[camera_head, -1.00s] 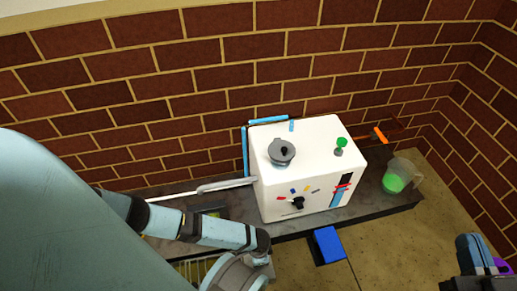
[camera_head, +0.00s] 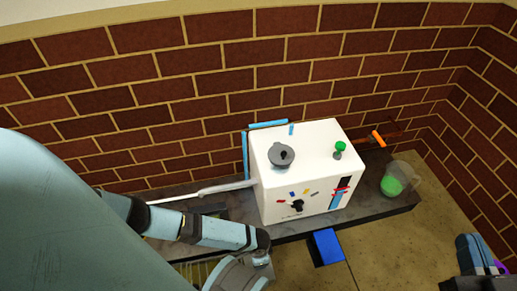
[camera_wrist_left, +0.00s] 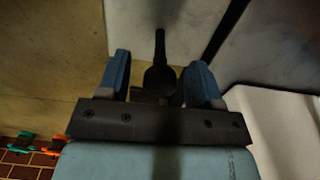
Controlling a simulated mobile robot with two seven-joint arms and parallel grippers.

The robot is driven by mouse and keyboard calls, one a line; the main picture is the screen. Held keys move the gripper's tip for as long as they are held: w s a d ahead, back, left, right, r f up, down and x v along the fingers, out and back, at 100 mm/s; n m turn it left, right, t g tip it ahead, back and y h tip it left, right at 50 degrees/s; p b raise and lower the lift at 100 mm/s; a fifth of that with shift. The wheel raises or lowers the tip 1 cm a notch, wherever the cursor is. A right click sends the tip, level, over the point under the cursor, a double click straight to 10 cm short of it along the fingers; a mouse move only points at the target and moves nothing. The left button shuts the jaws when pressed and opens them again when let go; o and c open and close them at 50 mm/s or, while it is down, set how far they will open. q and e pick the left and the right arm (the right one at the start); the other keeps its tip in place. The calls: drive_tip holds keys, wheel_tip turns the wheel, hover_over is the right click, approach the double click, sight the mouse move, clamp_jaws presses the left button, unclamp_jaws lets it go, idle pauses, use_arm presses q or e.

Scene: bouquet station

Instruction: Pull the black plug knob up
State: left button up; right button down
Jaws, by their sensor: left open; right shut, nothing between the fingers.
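A white box-shaped machine (camera_head: 315,160) stands on the dark counter. A round grey lid with a dark knob (camera_head: 281,155) sits on its top left. A black dial (camera_head: 297,206) is on its front face. Which of these is the plug knob I cannot tell for sure. In the left wrist view my left gripper (camera_wrist_left: 160,72) is open. A dark round piece with a thin stem (camera_wrist_left: 160,77) shows between its blue fingers, without visible grip. The head view does not show the left fingers clearly. My right gripper (camera_head: 472,243) is shut and empty at the lower right, away from the machine.
A green knob (camera_head: 340,147) stands on the machine's top right. A clear jug with green contents (camera_head: 392,185) is on the counter to its right. An orange-ended handle (camera_head: 378,139) lies behind. A blue block (camera_head: 327,246) is in front, below the counter. Brick walls close the back and right.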

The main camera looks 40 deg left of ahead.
use_arm(q)
wheel_tip(320, 180, up, 3)
drive_tip(key=p, duration=0.3)
drive_tip(key=shift+r+p, duration=0.2)
drive_tip(key=shift+p, duration=0.15)
use_arm(e)
wheel_tip(320, 180, down, 3)
drive_tip(key=s+a+m+g, duration=0.2)
drive_tip(key=s+m, duration=0.1)
drive_tip(key=m, duration=0.1)
use_arm(q)
wheel_tip(320, 180, up, 5)
drive_tip(key=p, duration=0.5)
drive_tip(key=shift+r+p, duration=0.2)
drive_tip(key=shift+p, duration=0.15)
drive_tip(key=shift+r, duration=0.15)
use_arm(e)
wheel_tip(320, 180, up, 9)
drive_tip(key=d+m+t, duration=0.1)
drive_tip(key=t, duration=0.3)
drive_tip(key=shift+s+h, duration=0.15)
drive_tip(key=shift+h, duration=0.25)
use_arm(q)
drive_tip(key=shift+s, duration=0.1)
